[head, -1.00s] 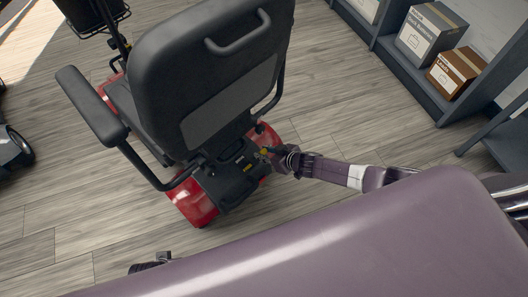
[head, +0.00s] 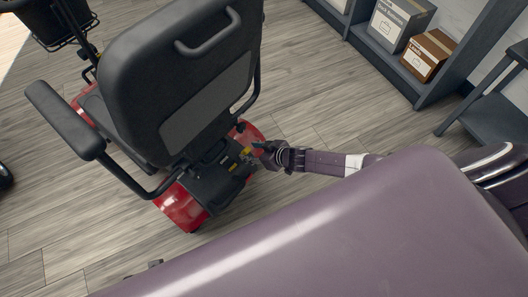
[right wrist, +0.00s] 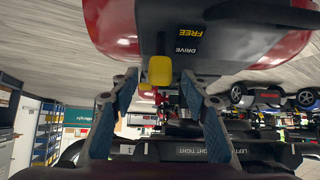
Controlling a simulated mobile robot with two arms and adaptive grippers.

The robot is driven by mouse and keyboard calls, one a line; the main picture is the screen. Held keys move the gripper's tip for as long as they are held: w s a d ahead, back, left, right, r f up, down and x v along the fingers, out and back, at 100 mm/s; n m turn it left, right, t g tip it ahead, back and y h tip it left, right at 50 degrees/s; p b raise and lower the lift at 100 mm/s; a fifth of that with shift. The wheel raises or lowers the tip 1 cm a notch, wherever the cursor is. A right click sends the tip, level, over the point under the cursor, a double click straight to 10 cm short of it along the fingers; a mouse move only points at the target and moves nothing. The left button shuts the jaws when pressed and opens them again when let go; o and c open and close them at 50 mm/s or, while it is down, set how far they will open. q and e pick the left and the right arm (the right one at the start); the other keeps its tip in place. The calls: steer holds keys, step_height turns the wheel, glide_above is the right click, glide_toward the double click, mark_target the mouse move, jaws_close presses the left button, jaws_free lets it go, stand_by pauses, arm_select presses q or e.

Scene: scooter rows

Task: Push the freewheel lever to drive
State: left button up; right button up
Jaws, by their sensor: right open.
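The red scooter with a black seat (head: 185,85) stands with its rear towards me. Its yellow freewheel lever (right wrist: 160,70) juts from the black rear cover (right wrist: 215,30), beside the printed words FREE and DRIVE. The lever's knob is closer to DRIVE than to FREE; its exact setting I cannot tell. My right gripper (right wrist: 160,95) is open, one blue-padded finger on each side of the lever's line, with the knob just beyond the tips. In the head view my right gripper (head: 259,150) is at the scooter's rear. A dark bit of what seems my left gripper (head: 148,267) peeks over my body.
A grey shelf (head: 385,70) with cartons stands at the upper right, with a dark stool or bench (head: 485,105) beside it. Wood floor is clear right of the scooter. The seat's armrest (head: 65,120) sticks out to the left.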

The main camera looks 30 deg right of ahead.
steer(key=v, duration=0.9)
steer(key=shift+r, duration=0.1)
stand_by(0.3)
